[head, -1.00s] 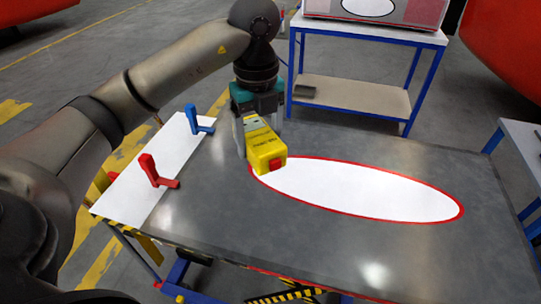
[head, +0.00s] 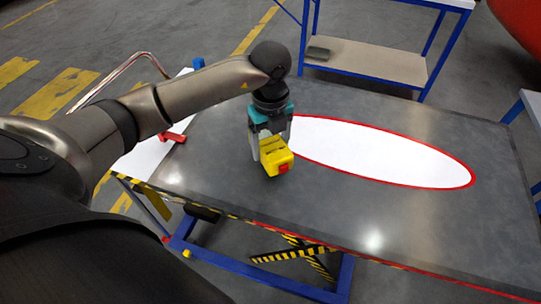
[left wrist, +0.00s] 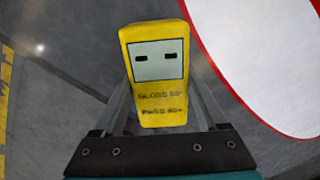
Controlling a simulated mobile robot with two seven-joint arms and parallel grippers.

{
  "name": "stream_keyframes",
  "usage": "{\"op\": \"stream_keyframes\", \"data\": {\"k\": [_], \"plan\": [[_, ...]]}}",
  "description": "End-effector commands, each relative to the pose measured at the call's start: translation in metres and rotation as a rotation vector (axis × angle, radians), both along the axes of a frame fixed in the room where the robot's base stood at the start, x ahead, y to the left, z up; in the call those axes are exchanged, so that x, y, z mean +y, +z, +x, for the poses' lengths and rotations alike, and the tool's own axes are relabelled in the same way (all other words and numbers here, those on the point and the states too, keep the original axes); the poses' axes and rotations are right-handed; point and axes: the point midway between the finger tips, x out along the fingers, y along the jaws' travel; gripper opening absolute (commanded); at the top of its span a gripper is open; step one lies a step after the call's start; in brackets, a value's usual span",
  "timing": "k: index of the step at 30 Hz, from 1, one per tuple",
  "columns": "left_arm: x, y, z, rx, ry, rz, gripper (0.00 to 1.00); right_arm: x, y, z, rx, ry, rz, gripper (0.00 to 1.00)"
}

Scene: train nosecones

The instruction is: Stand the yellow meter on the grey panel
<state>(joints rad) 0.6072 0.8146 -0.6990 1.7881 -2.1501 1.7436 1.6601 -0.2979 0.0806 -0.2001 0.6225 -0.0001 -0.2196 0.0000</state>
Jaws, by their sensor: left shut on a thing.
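The yellow meter (head: 275,157) has a red patch on its near end and hangs tilted from my left gripper (head: 271,147). The gripper points down, with one finger on each side of the meter. In the left wrist view the meter (left wrist: 157,78) shows a pale face with two dark slots and dark lettering, between the fingers. The grey panel (head: 350,215) lies below it as a wide flat top. The meter is over the panel's left part, left of the white oval; I cannot tell whether it touches. My right gripper is not in view.
A red-edged white oval (head: 390,155) is marked on the panel. A white board with a red handle (head: 174,137) and a blue handle (head: 198,64) lies at the left, partly behind my arm. A blue-framed shelf (head: 370,62) stands behind. The panel's front and right are clear.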

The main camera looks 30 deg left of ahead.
Motion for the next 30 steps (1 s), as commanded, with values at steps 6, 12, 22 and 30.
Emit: {"op": "stream_keyframes", "data": {"k": [6,12,22,30], "plan": [[-0.001,-0.028,-0.001,0.002,0.001,-0.001,0.00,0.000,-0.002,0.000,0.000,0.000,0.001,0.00],[0.000,-0.042,0.000,-0.001,0.000,0.000,0.00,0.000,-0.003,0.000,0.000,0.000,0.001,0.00],[0.000,-0.045,-0.001,0.001,0.000,0.001,0.79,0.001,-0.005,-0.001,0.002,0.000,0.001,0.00],[0.000,-0.045,-0.001,0.001,0.000,0.001,1.00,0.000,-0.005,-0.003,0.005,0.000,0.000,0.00]]}}
